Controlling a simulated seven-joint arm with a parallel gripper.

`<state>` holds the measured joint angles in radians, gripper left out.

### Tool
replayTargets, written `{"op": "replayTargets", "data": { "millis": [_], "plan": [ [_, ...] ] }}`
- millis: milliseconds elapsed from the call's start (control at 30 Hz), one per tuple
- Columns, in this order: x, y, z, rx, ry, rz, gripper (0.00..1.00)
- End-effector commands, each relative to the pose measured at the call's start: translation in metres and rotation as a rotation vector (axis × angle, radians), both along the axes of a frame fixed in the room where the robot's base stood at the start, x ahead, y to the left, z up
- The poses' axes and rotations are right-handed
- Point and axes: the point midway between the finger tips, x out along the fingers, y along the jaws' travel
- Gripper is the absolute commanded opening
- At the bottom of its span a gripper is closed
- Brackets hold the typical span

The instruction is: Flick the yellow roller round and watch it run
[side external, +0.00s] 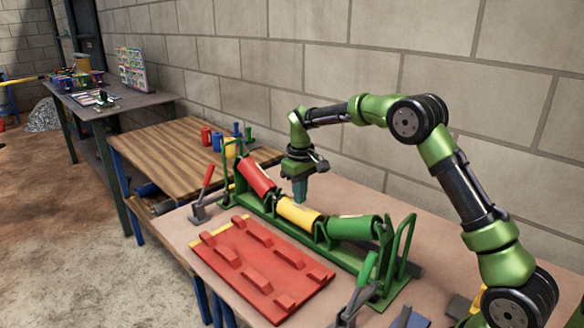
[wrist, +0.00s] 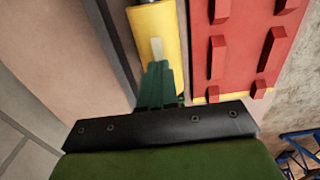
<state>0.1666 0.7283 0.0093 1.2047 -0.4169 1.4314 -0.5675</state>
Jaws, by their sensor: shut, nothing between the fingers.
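The yellow roller (side external: 297,214) lies in the middle of a green frame (side external: 325,247), between a red roller (side external: 256,177) and a green roller (side external: 353,228). My gripper (side external: 299,199) points down beside the yellow roller on its wall side, its tips near the roller's top. In the wrist view, the shut fingers (wrist: 158,90) overlap the near end of the yellow roller (wrist: 150,22), which bears a pale strip. Nothing shows between the fingers. I cannot tell whether the tips touch the roller.
A red ribbed panel (side external: 262,266) lies in front of the frame. Toggle clamps with a red handle (side external: 207,178) and a green handle (side external: 367,270) stand near the frame's ends. A wooden table (side external: 175,148) with coloured cups is behind left. The block wall runs behind.

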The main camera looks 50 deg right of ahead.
Motion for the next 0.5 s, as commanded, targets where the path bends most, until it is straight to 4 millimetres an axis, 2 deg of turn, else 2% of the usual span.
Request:
{"op": "replayTargets", "data": {
  "millis": [500],
  "plan": [
    [-0.0001,-0.0001,-0.0068,0.0,0.001,0.0,0.0]
  ]
}}
